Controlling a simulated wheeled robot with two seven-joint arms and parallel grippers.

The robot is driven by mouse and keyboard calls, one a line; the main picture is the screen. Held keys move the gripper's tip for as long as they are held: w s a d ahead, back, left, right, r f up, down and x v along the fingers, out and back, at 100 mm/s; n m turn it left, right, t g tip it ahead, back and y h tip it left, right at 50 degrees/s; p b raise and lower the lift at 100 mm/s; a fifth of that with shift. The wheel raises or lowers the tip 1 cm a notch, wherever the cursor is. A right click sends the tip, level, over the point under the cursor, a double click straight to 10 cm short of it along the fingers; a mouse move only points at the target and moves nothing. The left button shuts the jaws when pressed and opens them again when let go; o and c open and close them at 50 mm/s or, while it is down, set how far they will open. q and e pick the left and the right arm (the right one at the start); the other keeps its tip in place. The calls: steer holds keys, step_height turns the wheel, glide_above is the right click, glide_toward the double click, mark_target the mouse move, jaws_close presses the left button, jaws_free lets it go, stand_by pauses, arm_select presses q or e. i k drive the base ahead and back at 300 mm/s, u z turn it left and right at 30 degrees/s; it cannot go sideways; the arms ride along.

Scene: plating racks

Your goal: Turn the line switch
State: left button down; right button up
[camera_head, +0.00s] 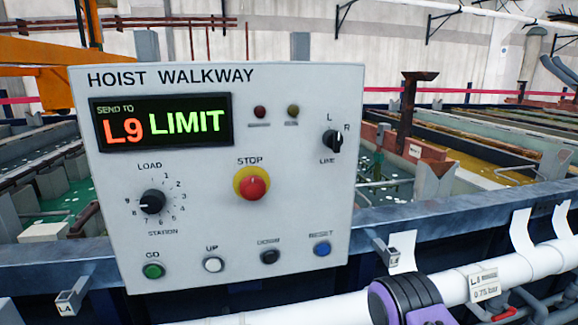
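The line switch (332,141) is a small black rotary knob at the upper right of the white "HOIST WALKWAY" panel (300,90). "L" is printed above it, "R" to its upper right and "LINE" below. A pale mark on the knob faces up and right, roughly toward R; its exact setting is too small to tell. The panel display (160,124) reads "SEND TO L9 LIMIT", with L9 in orange and LIMIT in green. Neither gripper shows. A purple and black part (408,300) at the bottom right, perhaps of my arm, shows no fingers.
The panel also has a red stop button (253,187), a black load station knob (152,202), green (153,271), white (213,265), black (270,256) and blue (322,249) buttons. A white pipe (540,262) crosses the lower right. Open tanks lie behind. The space before the switch is clear.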

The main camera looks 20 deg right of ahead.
mark_target(334, 139)
steer(key=k, duration=1.25)
steer(key=z, duration=0.9)
steer(key=i, duration=1.45)
steer(key=u, duration=0.85)
